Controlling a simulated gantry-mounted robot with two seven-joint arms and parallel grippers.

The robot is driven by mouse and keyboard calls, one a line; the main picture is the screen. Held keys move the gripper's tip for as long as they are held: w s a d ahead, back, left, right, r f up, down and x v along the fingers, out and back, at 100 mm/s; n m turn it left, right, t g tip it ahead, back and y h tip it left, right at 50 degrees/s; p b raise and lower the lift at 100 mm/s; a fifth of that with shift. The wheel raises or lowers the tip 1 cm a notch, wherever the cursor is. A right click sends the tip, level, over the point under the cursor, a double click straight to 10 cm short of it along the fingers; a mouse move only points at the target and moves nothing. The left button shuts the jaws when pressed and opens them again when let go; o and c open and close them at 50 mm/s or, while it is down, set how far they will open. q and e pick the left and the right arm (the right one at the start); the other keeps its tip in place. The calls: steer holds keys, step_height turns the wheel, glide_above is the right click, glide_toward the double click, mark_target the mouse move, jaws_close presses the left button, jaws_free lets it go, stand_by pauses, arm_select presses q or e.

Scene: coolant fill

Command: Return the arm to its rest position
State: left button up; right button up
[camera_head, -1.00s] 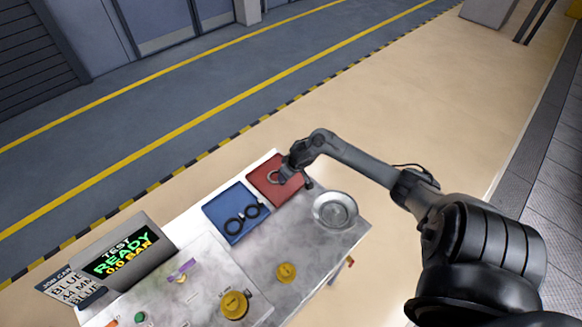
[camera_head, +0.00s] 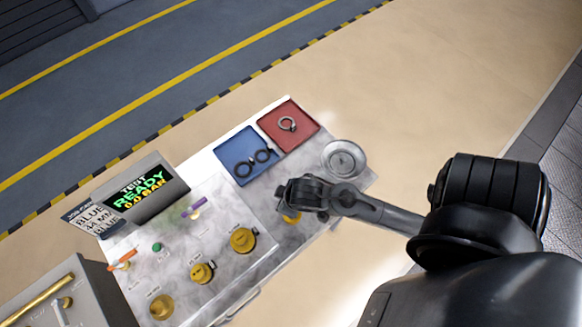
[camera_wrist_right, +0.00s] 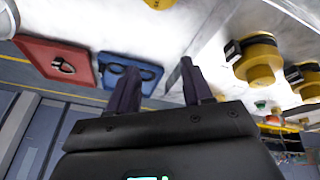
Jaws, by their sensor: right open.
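My right arm comes in from the right in the head view. Its gripper (camera_head: 284,191) hangs over the front right part of the bench, between the blue tray and a yellow cap that it partly covers. In the right wrist view the two dark fingers (camera_wrist_right: 158,80) stand apart with nothing between them. A metal ring clamp (camera_head: 287,124) lies in the red tray (camera_head: 304,143), away from the gripper; it also shows in the right wrist view (camera_wrist_right: 63,65). My left gripper is not in view.
The blue tray (camera_head: 229,150) holds black rings. A round metal dish (camera_head: 344,158) stands near the arm. Several yellow caps, such as one at the front (camera_head: 243,239), stand on the bench. A display (camera_head: 146,193) reads "TEST READY 0.0 BAR". Open floor lies behind the bench.

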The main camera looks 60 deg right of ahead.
steer(key=s+a+r+y, duration=0.1)
steer(key=s+a+r, duration=0.3)
steer(key=shift+s+g, duration=0.25)
steer(key=shift+g, duration=0.05)
steer(key=shift+r, duration=0.1)
step_height(320, 180, up, 13)
steer(key=p, duration=1.3)
